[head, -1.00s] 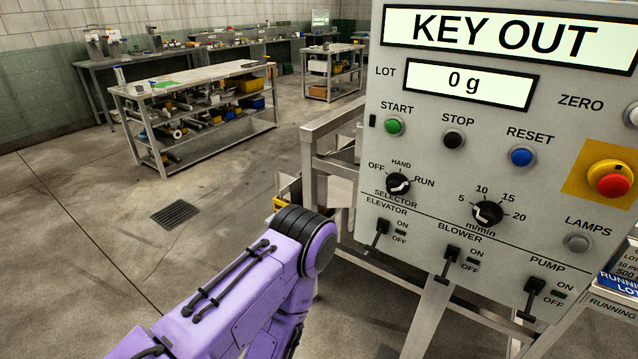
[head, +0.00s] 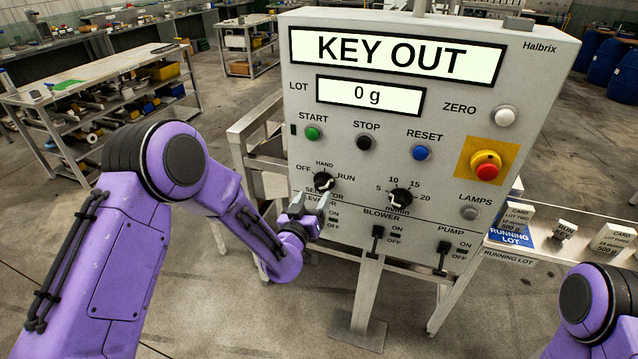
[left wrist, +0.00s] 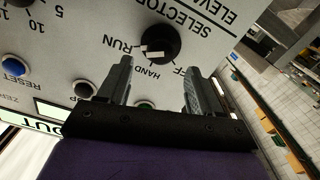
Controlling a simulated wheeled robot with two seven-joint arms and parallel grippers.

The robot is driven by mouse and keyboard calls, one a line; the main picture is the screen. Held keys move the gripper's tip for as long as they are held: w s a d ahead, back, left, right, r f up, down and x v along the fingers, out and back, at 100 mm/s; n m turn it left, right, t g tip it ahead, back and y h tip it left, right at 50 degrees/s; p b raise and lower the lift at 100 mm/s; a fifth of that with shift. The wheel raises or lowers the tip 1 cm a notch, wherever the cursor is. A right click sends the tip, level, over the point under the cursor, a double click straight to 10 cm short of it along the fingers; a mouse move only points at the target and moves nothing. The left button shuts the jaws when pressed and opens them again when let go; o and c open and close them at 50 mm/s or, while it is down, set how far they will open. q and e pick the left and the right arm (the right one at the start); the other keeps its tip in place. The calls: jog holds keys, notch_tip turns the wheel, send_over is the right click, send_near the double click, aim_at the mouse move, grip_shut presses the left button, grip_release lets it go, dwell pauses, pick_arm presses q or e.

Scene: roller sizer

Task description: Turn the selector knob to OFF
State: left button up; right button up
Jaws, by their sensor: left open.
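The black round selector knob (head: 323,181) is on the grey control panel (head: 450,120), below the START button, with OFF, HAND and RUN printed around it. My right gripper is out of view; only part of that arm shows.
The START (head: 313,133), STOP (head: 366,143) and RESET (head: 421,153) buttons sit above the knob. A black speed knob (head: 400,197) is to its right, toggle switches (head: 377,236) below, a red emergency button (head: 486,167) farther right. A shelf with cards (head: 520,231) stands at right.

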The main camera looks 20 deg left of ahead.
aim_at(320, 187)
pick_arm(q)
jog(key=w+p, duration=0.1)
jog(key=w, duration=0.4)
jog(key=shift+d, duration=0.1)
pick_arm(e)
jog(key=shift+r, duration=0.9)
pick_arm(q)
jog(key=c, duration=1.1)
jog(key=shift+o, duration=0.2)
